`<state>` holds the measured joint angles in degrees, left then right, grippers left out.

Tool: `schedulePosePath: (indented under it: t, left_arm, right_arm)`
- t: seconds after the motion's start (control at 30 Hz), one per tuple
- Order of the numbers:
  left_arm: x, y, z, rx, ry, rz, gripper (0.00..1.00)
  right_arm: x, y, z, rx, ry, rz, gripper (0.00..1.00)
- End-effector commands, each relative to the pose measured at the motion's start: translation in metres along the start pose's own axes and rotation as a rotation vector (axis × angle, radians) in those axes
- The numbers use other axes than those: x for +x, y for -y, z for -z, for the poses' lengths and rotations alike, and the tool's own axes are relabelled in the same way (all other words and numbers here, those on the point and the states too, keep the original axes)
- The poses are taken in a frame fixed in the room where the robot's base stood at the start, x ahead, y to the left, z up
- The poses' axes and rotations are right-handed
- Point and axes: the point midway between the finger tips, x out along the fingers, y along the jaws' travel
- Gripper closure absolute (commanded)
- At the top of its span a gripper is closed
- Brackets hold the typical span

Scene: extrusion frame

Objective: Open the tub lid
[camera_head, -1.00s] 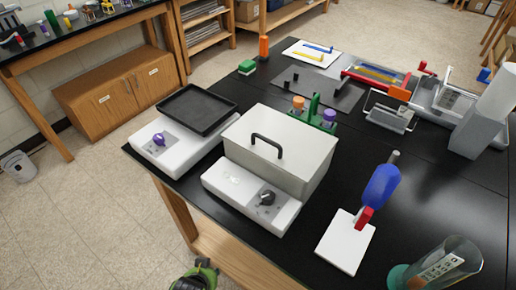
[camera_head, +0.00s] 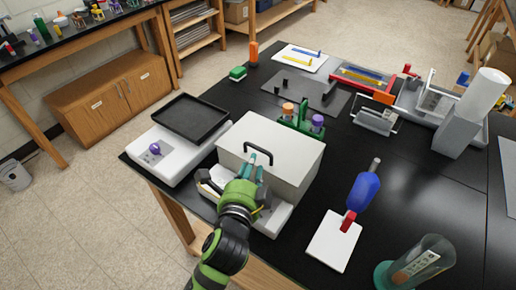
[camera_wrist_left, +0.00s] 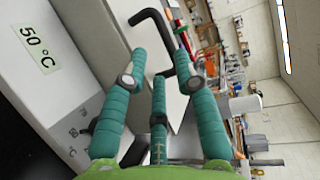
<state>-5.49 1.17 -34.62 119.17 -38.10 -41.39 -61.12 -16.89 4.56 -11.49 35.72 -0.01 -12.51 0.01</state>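The tub (camera_head: 280,165) is a pale grey box on a white base unit. Its flat lid (camera_head: 285,135) is on, with a black bar handle (camera_head: 259,147) on top. My left gripper (camera_head: 251,165) is at the near side of the handle, with its teal fingers pointing at it. In the left wrist view the fingers (camera_wrist_left: 161,62) are spread apart, and the bent handle (camera_wrist_left: 152,22) shows at their tips, between the outer two. Whether they touch it I cannot tell. The arm hides part of the base unit's front and its knob. My right gripper is not in view.
A white heater with a black tray (camera_head: 195,115) stands left of the tub. A green rack (camera_head: 302,120) stands close behind it. A blue-handled tool (camera_head: 362,190), a white pad (camera_head: 334,240) and a clear beaker (camera_head: 420,262) are to the right.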

Motion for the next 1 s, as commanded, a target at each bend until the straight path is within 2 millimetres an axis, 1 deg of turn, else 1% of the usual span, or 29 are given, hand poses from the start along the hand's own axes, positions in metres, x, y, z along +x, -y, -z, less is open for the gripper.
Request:
schedulePosePath:
  t: [0.03, 0.17, 0.3, 0.5, 0.67, 0.9, 0.97, 1.0]
  left_arm:
    - [0.004, 0.004, 0.003, 0.022, -0.005, 0.014, 0.7]
    - [0.019, 0.007, 0.003, 0.031, -0.006, 0.017, 0.7]
    - [0.041, 0.006, 0.003, 0.027, -0.006, 0.015, 0.7]
    - [0.063, 0.005, 0.003, 0.025, -0.005, 0.014, 0.7]
    - [0.07, 0.005, 0.003, 0.024, -0.006, 0.014, 0.7]
    - [0.07, 0.004, 0.003, 0.023, -0.006, 0.013, 0.7]
    - [0.07, 0.004, 0.003, 0.023, -0.006, 0.013, 0.94]
    - [0.07, 0.004, 0.003, 0.023, -0.006, 0.013, 1.0]
  right_arm:
    - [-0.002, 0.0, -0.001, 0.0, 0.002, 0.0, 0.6]
    - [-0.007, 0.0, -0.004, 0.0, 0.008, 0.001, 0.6]
    - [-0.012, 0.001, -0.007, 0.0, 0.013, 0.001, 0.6]
    - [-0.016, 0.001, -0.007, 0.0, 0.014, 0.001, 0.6]
    - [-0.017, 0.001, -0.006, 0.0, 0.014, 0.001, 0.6]
    - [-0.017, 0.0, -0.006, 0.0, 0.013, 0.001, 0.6]
    - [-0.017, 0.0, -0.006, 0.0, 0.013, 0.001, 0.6]
    - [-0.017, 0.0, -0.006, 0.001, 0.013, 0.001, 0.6]
